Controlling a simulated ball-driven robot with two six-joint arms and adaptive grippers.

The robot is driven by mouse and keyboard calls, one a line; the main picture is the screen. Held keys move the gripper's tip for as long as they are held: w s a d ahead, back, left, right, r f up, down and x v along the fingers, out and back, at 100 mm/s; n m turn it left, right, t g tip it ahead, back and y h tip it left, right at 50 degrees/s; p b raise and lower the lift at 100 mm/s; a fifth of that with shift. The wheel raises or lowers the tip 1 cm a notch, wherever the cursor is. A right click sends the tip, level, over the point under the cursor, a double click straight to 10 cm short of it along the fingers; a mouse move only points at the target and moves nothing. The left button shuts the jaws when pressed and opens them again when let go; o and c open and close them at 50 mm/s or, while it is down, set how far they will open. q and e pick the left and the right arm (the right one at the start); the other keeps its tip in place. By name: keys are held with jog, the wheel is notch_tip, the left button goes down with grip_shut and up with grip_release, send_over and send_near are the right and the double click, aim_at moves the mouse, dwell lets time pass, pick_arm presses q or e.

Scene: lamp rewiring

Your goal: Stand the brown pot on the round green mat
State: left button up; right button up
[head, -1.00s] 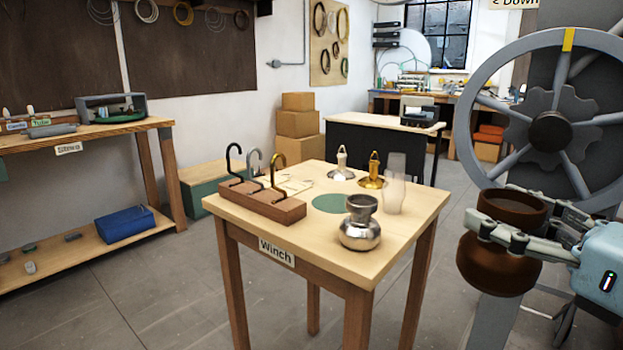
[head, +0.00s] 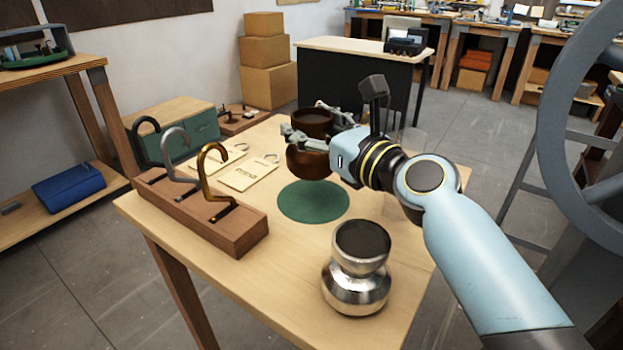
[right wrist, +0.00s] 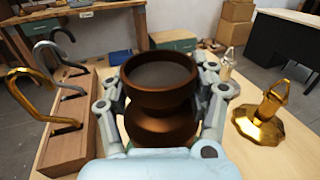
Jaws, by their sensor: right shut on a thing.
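The brown pot (head: 308,161) is upright in my right gripper (head: 318,137), whose fingers close around its neck. In the head view it shows just behind and above the round green mat (head: 313,203), which lies flat and bare on the table. The pot appears held above the table, but the exact gap is hard to tell. My left gripper is not in view.
A silver pot (head: 357,285) stands in front of the mat on the table (head: 275,268). A wooden block with several hooks (head: 205,215) and paper cards (head: 248,174) are left of it.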

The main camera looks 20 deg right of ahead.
aim_at(312, 163)
notch_tip(312, 163, down, 3)
jog(key=shift+w+d+r+b, duration=0.1)
jog(key=shift+r+b, duration=0.05)
jog(key=shift+b, duration=0.3)
notch_tip(312, 163, down, 3)
jog(key=shift+f+b, duration=0.1)
jog(key=shift+b, duration=0.95)
jog(key=shift+f, duration=0.3)
jog(key=shift+r, duration=0.15)
jog(key=shift+f, duration=0.2)
jog(key=o, duration=1.4)
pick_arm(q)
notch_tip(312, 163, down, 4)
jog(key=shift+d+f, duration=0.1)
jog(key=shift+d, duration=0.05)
